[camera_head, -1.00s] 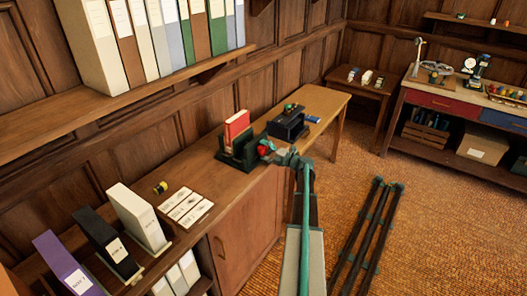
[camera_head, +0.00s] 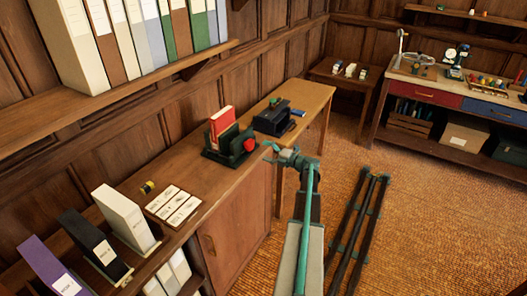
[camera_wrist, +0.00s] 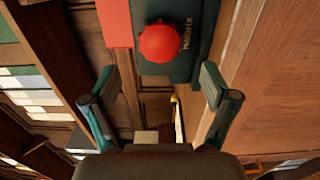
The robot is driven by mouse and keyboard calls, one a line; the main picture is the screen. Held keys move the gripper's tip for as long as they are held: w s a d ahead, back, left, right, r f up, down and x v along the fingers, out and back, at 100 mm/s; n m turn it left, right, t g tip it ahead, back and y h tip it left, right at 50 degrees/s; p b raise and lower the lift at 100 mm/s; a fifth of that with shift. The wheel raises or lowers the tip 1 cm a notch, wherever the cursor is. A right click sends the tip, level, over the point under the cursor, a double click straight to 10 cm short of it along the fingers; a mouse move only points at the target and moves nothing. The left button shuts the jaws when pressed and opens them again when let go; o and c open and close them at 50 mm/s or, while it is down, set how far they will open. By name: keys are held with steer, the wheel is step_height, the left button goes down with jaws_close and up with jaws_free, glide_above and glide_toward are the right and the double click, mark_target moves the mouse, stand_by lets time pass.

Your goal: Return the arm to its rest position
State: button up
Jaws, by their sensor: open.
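My gripper (camera_head: 272,153) is at the end of my teal arm, just right of the cabinet top. In the wrist view my gripper (camera_wrist: 160,88) has its two fingers spread wide with nothing between them. A dark green holder (camera_head: 216,154) stands on the cabinet with a red book (camera_head: 222,124) upright in it. A round red piece (camera_head: 249,145) is at the holder's right end, apart from my gripper. In the wrist view the red piece (camera_wrist: 160,42) shows beyond the fingertips, in front of the dark green surface (camera_wrist: 185,70) lettered "Malbrix".
The wooden cabinet top (camera_head: 180,170) carries label cards (camera_head: 173,205) and several upright binders (camera_head: 125,217). A black box (camera_head: 271,118) stands on the table behind. Dark rails (camera_head: 358,230) lie on the carpet at right. Open carpet (camera_head: 440,220) lies beyond them.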

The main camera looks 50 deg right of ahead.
stand_by(0.4)
steer(key=s+a+f+n+g+y+b, duration=0.1)
steer(key=s+a+f+n+g, duration=0.3)
steer(key=a+f+n, duration=0.55)
steer(key=s+a+f+n+g+b, duration=0.1)
steer(key=s+a+f+n+g, duration=0.25)
steer(key=a+f+n, duration=0.65)
steer(key=s+a+f+n+g+y+b, duration=0.1)
steer(key=s+a+f+n+g, duration=0.3)
steer(key=a+f+n, duration=0.55)
steer(key=s+a+f+n+g+h+b, duration=0.2)
steer(key=s+a+f+n+g, duration=0.2)
steer(key=s+a+n, duration=0.3)
steer(key=s+a+f+n+g+h+b, duration=0.2)
steer(key=s+a+n, duration=0.6)
steer(key=s+a, duration=0.5)
steer(key=s+a+f+n+g+h+b, duration=0.1)
steer(key=s+a+f+n+g+b, duration=0.2)
steer(key=s+a+f+n+g, duration=0.4)
steer(key=s+a+f, duration=0.1)
steer(key=s+a, duration=0.2)
steer(key=shift+a+h, duration=0.35)
steer(key=shift+h, duration=0.05)
